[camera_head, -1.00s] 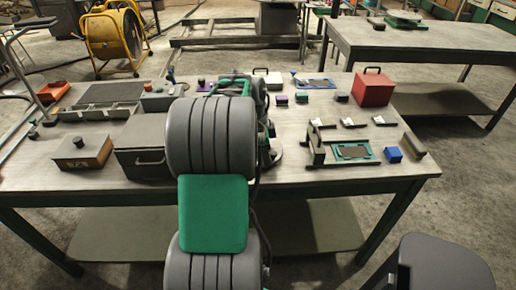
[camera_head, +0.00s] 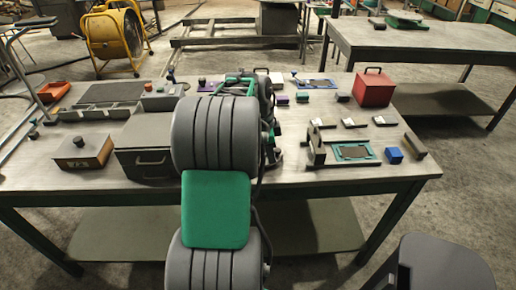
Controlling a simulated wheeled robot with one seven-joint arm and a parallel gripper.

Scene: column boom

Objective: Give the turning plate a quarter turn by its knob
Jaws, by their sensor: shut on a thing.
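My arm fills the middle of the view and hides most of the turning plate; only a sliver of the plate's edge (camera_head: 279,157) shows just right of the arm. The plate's knob is hidden. My gripper (camera_head: 271,153) shows only as dark parts at the right side of the arm, low over the plate. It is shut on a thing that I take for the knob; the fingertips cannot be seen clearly. How far the plate is turned cannot be told.
Left of the arm are a grey box with a handle (camera_head: 146,158) and a brown box with a black knob (camera_head: 83,152). To the right are a teal-framed fixture (camera_head: 372,155), a blue cube (camera_head: 394,156) and a red box (camera_head: 373,90). Several small blocks stand behind.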

